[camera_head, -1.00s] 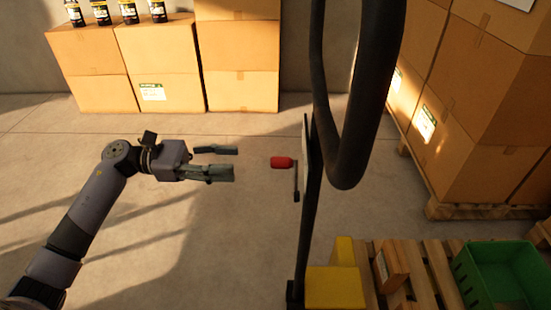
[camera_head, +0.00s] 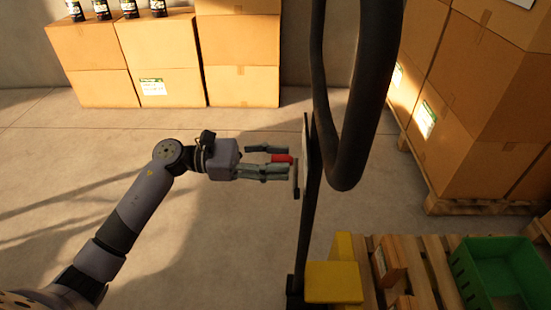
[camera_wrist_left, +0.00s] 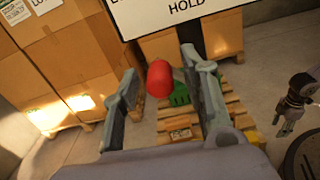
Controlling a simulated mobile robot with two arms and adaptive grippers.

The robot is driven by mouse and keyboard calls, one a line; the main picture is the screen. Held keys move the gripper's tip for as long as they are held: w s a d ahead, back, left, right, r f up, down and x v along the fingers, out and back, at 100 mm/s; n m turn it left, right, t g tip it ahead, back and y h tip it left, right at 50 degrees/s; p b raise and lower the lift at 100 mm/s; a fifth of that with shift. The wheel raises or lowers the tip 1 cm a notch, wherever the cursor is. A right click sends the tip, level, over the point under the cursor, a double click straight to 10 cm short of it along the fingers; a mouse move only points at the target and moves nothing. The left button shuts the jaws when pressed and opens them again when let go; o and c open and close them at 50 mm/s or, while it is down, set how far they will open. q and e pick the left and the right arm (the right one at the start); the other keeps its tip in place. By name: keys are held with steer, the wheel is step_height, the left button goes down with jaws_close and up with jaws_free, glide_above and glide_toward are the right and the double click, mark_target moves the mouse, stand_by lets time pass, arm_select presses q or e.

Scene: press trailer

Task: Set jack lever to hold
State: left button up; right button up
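The jack lever has a red knob (camera_head: 282,158) on a thin dark arm (camera_head: 296,178), mounted on the dark upright of the pallet jack handle (camera_head: 310,200). My left gripper (camera_head: 278,160) is open, with its fingertips at the red knob. In the left wrist view the red knob (camera_wrist_left: 160,77) lies between the two spread fingers (camera_wrist_left: 160,95), apart from both as far as I can see. A white sign (camera_wrist_left: 185,15) with the word HOLD shows behind and above it.
The black handle loop (camera_head: 350,120) rises right of the lever. A yellow jack part (camera_head: 335,285), a wooden pallet (camera_head: 430,270) and a green crate (camera_head: 500,270) are low at the right. Stacked cartons (camera_head: 490,90) stand beyond. The floor at left is clear.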

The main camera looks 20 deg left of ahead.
arm_select(q)
jaws_close()
stand_by(0.7)
